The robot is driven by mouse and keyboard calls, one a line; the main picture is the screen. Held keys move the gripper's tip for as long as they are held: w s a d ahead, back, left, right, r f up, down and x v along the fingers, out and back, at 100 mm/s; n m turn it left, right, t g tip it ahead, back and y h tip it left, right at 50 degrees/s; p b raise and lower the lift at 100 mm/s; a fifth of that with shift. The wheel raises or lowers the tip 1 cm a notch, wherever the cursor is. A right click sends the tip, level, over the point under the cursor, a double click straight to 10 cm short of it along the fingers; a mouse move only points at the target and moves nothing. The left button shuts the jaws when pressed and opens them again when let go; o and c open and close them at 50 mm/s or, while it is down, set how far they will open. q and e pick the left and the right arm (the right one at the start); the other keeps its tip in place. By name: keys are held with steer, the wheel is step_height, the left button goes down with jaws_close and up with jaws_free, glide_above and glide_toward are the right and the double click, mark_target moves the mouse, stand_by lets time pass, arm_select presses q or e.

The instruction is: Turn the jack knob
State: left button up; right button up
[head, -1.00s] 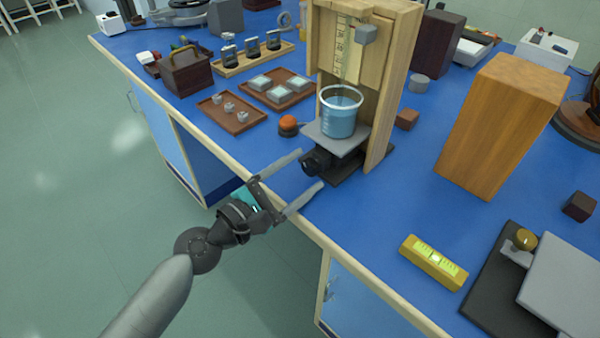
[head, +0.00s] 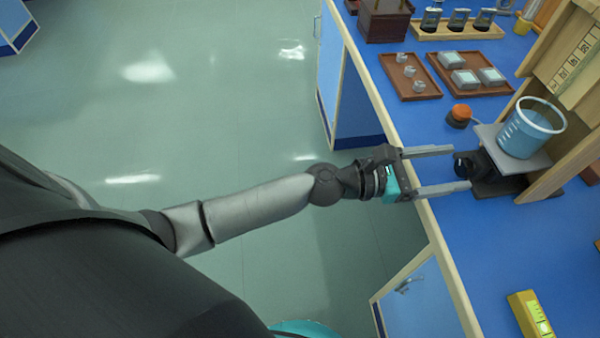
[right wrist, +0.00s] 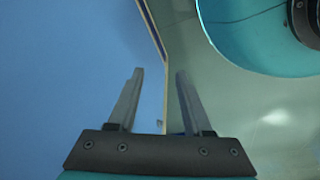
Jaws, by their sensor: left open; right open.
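The jack knob (head: 466,164) is a dark round knob on the front of a small black lab jack (head: 503,182). The jack has a grey top plate (head: 488,134), and a beaker of blue liquid (head: 531,130) stands on it. My left gripper (head: 459,168) reaches over the bench edge with its fingers spread. Its fingertips lie on either side of the knob; I cannot tell whether they touch it. My right gripper (right wrist: 160,74) shows only in the right wrist view, open and empty.
A wooden stand (head: 562,150) with a scale rises beside the jack. An orange-topped button (head: 459,116) sits close behind the left gripper. Trays (head: 391,73) of small items lie farther back. A yellow level (head: 528,315) lies at the lower right, with clear blue bench between.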

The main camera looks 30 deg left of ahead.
arm_select(q)
steer(key=b+v, duration=0.1)
steer(key=v, duration=1.3)
steer(key=s+a+f+m+g+y+p, duration=0.1)
steer(key=s+a+f+m+y+p, duration=0.1)
steer(key=f, duration=0.9)
steer(key=s+a+f+m+g+y+p, duration=0.1)
steer(key=a+f+m+y+p, duration=0.4)
steer(key=f, duration=0.7)
steer(key=shift+s+a+m+g+y, duration=0.45)
steer(key=shift+a+m+y, duration=0.9)
steer(key=shift+a, duration=0.6)
steer(key=shift+p, duration=0.35)
